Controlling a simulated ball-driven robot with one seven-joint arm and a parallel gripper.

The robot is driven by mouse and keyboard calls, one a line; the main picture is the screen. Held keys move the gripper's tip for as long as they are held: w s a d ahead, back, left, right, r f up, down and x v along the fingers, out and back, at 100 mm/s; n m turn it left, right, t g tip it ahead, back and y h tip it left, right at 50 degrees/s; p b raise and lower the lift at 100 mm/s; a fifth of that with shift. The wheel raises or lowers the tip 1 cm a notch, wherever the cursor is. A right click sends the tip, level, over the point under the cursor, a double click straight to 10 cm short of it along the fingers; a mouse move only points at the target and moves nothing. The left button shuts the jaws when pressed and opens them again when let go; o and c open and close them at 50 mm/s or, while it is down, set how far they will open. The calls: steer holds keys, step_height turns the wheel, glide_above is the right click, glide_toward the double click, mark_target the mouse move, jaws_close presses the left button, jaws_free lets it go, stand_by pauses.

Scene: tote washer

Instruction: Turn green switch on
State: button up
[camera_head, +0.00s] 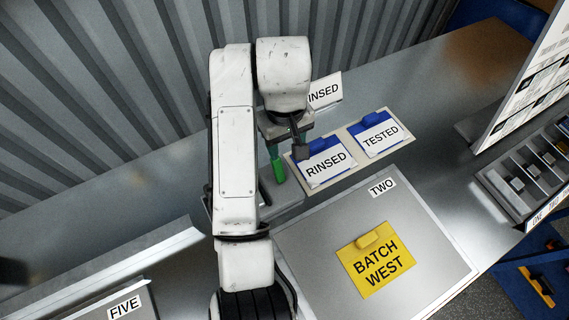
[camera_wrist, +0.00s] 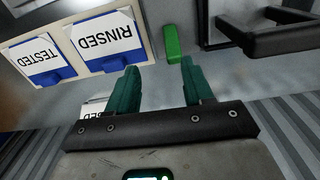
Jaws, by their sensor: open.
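The green switch (camera_wrist: 172,43) is a small upright bright-green bar in the wrist view, just beyond my fingertips and nearer the right-hand finger. A green piece that looks like the same switch (camera_head: 279,172) shows in the head view below my gripper, partly hidden by it. My gripper (camera_wrist: 160,66) is open, with its two teal fingers spread and nothing between them. In the head view my gripper (camera_head: 287,154) hangs above the bench beside the RINSED card. I cannot tell whether a finger touches the switch.
The RINSED card (camera_head: 324,164) and TESTED card (camera_head: 380,137) lie on a pale board beside my gripper. A black handle (camera_wrist: 285,40) stands right of the switch in the wrist view. A yellow BATCH WEST card (camera_head: 371,267) lies on panel TWO (camera_head: 435,245). A corrugated wall (camera_head: 120,80) stands behind.

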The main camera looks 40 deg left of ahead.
mark_target(277, 167)
steer(key=shift+s+a+r, duration=0.15)
steer(key=shift+s+a, duration=0.4)
steer(key=shift+a, duration=0.15)
steer(key=shift+s+a+f+n+b, duration=0.1)
steer(key=shift+s+f+n+b, duration=0.05)
steer(key=shift+f+n+b, duration=0.15)
step_height(277, 167, down, 3)
steer(key=shift+r+b, duration=0.15)
steer(key=shift+b, duration=0.65)
steer(key=shift+f+p, duration=0.35)
steer(key=shift+p, duration=0.2)
step_height(277, 167, down, 7)
steer(key=shift+r+p, duration=0.2)
steer(key=shift+p, duration=0.2)
steer(key=shift+c, duration=0.4)
jaws_close()
